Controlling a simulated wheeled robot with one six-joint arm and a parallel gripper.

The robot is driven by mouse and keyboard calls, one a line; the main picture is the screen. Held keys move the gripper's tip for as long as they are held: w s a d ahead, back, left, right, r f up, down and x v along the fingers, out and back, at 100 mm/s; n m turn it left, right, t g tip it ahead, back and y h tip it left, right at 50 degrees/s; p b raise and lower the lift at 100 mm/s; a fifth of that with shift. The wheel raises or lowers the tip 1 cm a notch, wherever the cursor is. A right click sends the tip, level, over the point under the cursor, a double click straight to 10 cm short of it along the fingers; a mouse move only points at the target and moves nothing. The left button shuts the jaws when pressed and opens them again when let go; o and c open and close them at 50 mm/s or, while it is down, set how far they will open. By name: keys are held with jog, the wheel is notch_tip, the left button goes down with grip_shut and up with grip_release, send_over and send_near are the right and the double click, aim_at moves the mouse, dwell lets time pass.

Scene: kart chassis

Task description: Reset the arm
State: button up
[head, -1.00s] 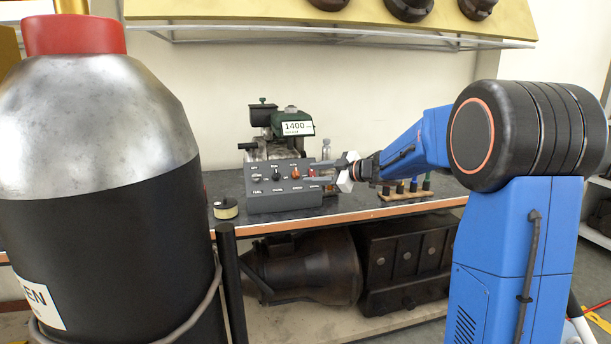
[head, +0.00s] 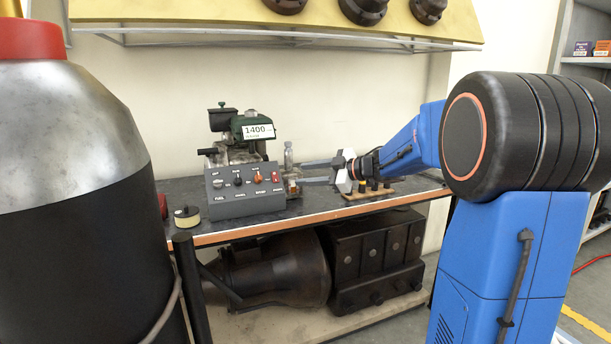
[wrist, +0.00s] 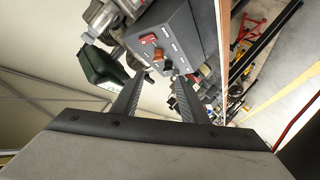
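My blue arm (head: 405,145) reaches left over the workbench in the head view, from a large black joint at the right. My gripper (head: 306,172) points left, its two long fingers apart with a gap between them. Nothing shows between them. The fingertips are just right of the grey switch box (head: 245,202), near a small clear bottle; I cannot tell whether they touch anything. In the wrist view the fingers (wrist: 162,80) stretch toward the box (wrist: 178,32) with its red and orange switches, and a gap shows between them.
The workbench (head: 330,212) holds a green engine labelled 1400 (head: 250,128), a yellowish roll (head: 187,216) and a wooden rack of small dark pieces (head: 368,190). A large tank (head: 70,200) fills the left. A yellow shelf (head: 220,18) hangs above. Machinery (head: 375,255) sits below.

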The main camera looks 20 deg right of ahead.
notch_tip(320, 180, up, 6)
jog(key=s+d+m+t+h, duration=0.2)
jog(key=s+m+t+h, duration=0.1)
jog(key=m+t+h, duration=0.3)
jog(key=s+d+f+m+g+h, duration=0.1)
jog(key=s+f+m+g+h, duration=0.15)
jog(key=s, duration=0.25)
jog(key=s+d+f+m+g+h, duration=0.1)
jog(key=s+d+m+h, duration=0.15)
jog(key=s+h, duration=0.2)
jog(key=s+a+f+m+g+y, duration=0.1)
jog(key=s+a+f+g, duration=0.2)
jog(key=s+f, duration=0.3)
jog(key=s+a+f+m+g+y, duration=0.1)
jog(key=s+a+f+g, duration=0.2)
jog(key=s+f, duration=0.4)
jog(key=s+a+f+m+g+y, duration=0.1)
jog(key=s+a+f, duration=0.4)
jog(key=s, duration=1.2)
jog(key=shift+s+a+f+m+g, duration=0.2)
jog(key=shift+f+m+g, duration=0.3)
jog(key=shift+f+g, duration=0.45)
jog(key=shift+r, duration=0.15)
